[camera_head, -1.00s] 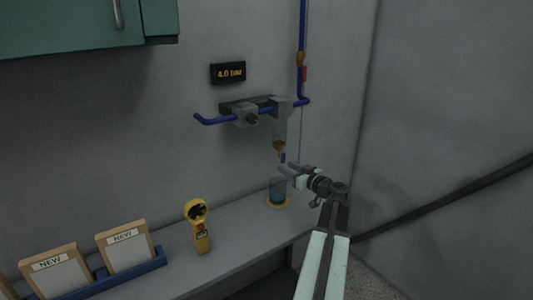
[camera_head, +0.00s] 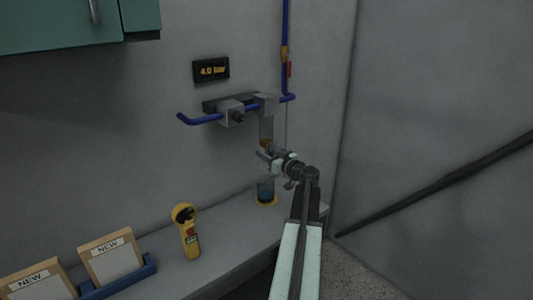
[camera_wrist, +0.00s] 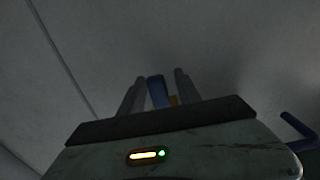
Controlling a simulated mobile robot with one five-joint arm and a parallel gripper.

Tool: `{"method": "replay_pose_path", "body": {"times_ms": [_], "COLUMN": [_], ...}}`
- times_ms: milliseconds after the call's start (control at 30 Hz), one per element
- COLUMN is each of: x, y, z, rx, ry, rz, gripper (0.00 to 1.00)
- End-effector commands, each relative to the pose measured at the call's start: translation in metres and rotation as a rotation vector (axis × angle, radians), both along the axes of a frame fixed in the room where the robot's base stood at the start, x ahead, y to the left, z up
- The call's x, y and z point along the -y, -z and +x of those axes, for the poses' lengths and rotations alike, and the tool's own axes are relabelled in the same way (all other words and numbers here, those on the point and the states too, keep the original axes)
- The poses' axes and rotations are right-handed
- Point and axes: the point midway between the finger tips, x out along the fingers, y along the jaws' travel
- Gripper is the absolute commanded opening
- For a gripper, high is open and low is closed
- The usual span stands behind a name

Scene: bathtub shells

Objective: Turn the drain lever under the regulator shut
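The regulator (camera_head: 266,103) is a grey block on the wall with a clear bowl (camera_head: 266,128) hanging under it. A brass drain fitting (camera_head: 265,143) shows at the bowl's lower end, partly covered by my gripper. My gripper (camera_head: 260,157) is just below the fitting, reaching in from the right. In the wrist view the blue drain lever (camera_wrist: 157,92) stands between the two grey fingers of my gripper (camera_wrist: 159,82). The fingers are apart, with a narrow gap beside the lever. The lever is hidden behind my gripper in the head view.
Blue pipe (camera_head: 286,50) runs up the wall. A display (camera_head: 211,69) reads 4.0 bar.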

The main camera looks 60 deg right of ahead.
Motion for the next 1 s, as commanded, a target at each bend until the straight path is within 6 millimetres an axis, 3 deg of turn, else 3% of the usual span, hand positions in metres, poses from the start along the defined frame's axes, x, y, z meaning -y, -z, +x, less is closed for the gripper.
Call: {"method": "replay_pose_path", "body": {"times_ms": [200, 367, 1000], "x": [0.0005, 0.0006, 0.001], "y": [0.0, 0.0, 0.0002], "z": [0.0013, 0.0011, -0.0001], "rx": [0.0, 0.0, -0.001], "ry": [0.001, 0.001, 0.002], "rz": [0.0, 0.0, 0.0], "gripper": [0.4, 0.0, 0.0]}}
